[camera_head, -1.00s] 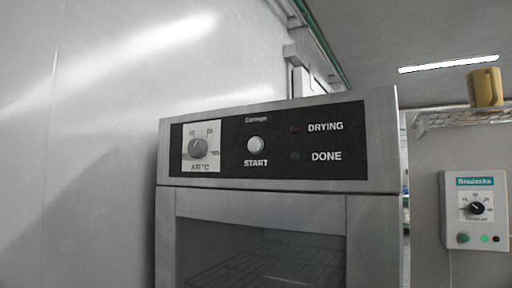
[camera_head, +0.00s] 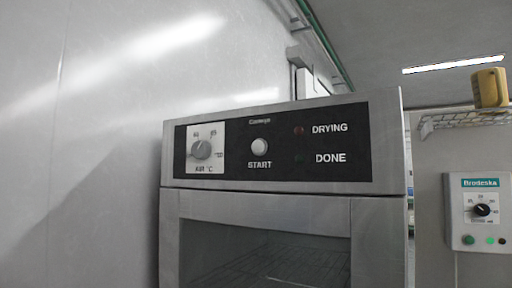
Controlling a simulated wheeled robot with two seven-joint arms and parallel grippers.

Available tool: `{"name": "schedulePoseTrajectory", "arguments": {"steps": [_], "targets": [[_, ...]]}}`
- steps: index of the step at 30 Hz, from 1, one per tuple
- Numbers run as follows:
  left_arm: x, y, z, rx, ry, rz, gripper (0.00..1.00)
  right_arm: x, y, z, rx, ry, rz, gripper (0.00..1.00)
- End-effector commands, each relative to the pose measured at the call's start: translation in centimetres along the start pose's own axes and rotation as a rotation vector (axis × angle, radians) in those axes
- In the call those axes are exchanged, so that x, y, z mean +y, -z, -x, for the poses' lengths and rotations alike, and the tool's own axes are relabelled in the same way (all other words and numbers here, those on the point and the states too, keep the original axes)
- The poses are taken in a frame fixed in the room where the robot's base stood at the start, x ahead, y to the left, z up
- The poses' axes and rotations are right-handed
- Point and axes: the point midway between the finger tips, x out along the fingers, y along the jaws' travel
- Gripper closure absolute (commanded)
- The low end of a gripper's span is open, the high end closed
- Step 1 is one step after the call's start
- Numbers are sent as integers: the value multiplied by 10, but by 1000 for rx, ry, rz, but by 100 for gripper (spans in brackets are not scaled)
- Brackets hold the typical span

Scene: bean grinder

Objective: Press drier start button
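The drier (camera_head: 380,235) is a grey metal cabinet in the middle of the head view. Its black control panel (camera_head: 340,112) faces me. The round, pale start button (camera_head: 259,147) sits above the word START. A grey temperature dial (camera_head: 201,149) on a white plate is to its left. To its right are a dim red DRYING lamp (camera_head: 299,130) and a dark green DONE lamp (camera_head: 298,158). Below the panel, a wire rack (camera_head: 265,262) shows inside the drier. Neither of my grippers is in view.
A pale wall (camera_head: 90,120) runs along the left, close to the drier. At the right hangs a white Brodeska control box (camera_head: 480,190) with a dial and small buttons. Above it, a yellow object (camera_head: 490,88) stands on a wire shelf (camera_head: 465,119).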

Motion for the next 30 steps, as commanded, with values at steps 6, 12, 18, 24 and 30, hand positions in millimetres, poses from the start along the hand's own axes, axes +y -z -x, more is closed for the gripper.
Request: {"name": "schedulePoseTrajectory", "arguments": {"steps": [6, 12, 18, 24, 30], "targets": [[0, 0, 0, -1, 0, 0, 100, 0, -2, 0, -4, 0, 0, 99], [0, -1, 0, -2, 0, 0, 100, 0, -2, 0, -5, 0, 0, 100], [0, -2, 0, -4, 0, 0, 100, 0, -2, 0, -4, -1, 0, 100], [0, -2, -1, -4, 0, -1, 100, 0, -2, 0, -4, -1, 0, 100], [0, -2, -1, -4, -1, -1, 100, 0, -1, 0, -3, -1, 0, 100]]}}
